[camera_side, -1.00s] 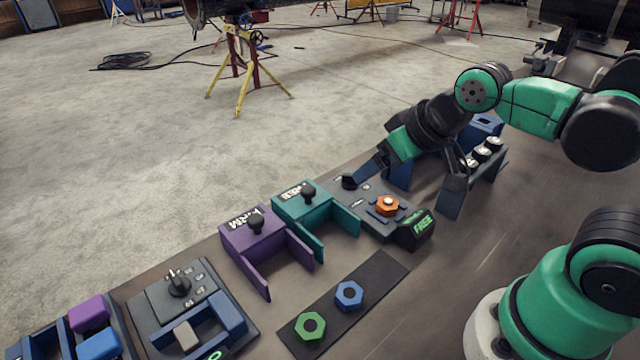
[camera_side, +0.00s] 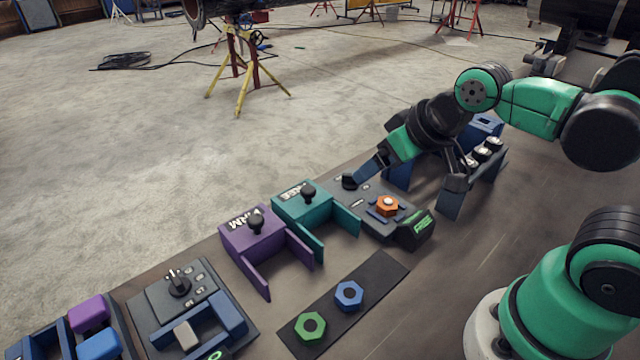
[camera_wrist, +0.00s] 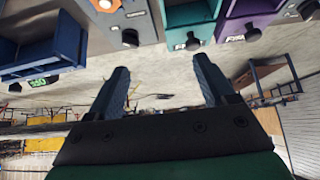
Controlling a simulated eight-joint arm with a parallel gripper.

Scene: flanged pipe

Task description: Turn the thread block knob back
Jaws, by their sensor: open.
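The thread block is a grey panel (camera_side: 372,207) with a black knob (camera_side: 349,182) at its far left corner and an orange hex nut (camera_side: 387,205) on it. Its green-lit display (camera_side: 416,226) is on the near right edge; the text is blurred now. My gripper (camera_wrist: 160,64) is open and empty, its fingers wide apart. In the side view one blue finger (camera_side: 370,168) slopes down with its tip close to the knob; I cannot tell if it touches. In the wrist view the knob (camera_wrist: 130,38) shows beyond the left fingertip.
A teal block (camera_side: 305,208) and a purple block (camera_side: 255,240), each with a black knob, stand to the left. A blue rack (camera_side: 450,203) stands close at the right. Green (camera_side: 310,326) and blue (camera_side: 349,295) nuts lie on a dark mat in front.

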